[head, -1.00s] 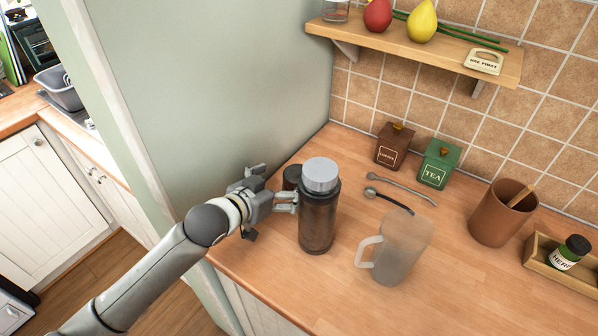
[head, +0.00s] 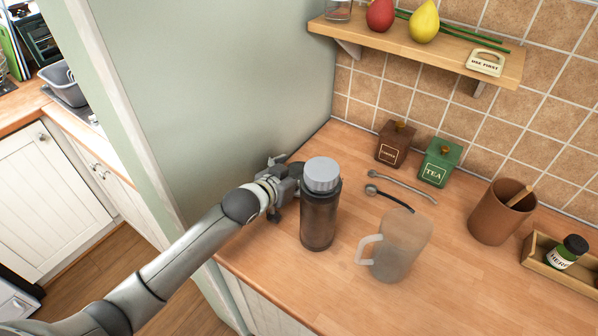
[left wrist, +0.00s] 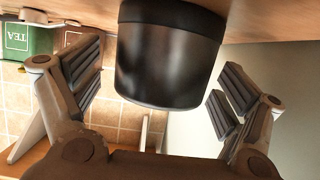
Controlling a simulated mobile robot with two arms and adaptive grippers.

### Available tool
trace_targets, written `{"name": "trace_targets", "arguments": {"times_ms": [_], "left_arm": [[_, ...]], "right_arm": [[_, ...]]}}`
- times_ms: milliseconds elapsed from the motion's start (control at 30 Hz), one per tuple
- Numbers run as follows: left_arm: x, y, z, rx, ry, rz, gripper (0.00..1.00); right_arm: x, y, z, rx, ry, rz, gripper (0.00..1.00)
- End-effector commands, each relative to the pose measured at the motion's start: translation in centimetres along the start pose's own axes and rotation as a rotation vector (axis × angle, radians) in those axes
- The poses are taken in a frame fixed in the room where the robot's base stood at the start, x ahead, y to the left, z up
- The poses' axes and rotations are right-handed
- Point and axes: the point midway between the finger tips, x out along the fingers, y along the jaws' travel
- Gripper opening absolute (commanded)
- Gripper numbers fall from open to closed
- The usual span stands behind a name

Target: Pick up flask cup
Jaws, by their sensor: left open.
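The dark flask (head: 319,212) with a grey lid stands upright on the wooden counter in the head view. My left gripper (head: 287,181) is just left of and behind it, its fingertips partly hidden by the flask. In the left wrist view, which is upside down, a dark, smooth cylindrical cup (left wrist: 168,58) is between the two open fingers, with gaps on both sides. I take it to be the flask cup; in the head view it is mostly hidden behind the flask and gripper. My right gripper is not in view.
A frosted jug (head: 401,248) stands right of the flask. Two spoons (head: 400,187), a brown canister (head: 395,145), a green tea canister (head: 439,163) and a brown pot (head: 500,214) are farther right. A green wall (head: 225,90) rises close behind my gripper.

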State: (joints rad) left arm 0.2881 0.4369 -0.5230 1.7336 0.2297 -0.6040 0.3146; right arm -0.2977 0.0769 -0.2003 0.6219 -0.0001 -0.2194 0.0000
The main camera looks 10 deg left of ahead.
Motion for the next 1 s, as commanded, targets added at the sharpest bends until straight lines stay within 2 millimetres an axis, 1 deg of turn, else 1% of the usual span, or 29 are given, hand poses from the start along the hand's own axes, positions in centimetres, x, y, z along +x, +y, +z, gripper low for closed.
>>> {"name": "trace_targets", "arguments": {"times_ms": [67,433,467,667,767,867,1000], "left_arm": [[0.0,0.0,0.0,0.0,0.0,0.0,0.91],[0.0,0.0,0.0,-0.001,0.0,0.0,0.43],[-0.1,0.0,0.0,-0.001,0.0,0.0,0.42],[-0.1,0.0,-0.1,-0.001,0.001,0.0,0.42],[-0.3,0.0,-0.8,0.0,0.004,0.001,0.42],[-0.9,0.0,-2.2,0.001,0.006,0.0,0.42],[-2.0,0.0,-4.9,0.001,0.007,0.001,0.42]], "right_arm": [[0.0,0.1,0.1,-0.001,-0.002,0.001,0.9],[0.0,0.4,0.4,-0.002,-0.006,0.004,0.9],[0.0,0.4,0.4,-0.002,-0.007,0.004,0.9],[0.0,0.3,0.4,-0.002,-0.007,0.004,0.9],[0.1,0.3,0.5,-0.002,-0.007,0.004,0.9],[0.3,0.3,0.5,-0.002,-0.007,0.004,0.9],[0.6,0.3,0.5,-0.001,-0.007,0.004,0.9]]}}
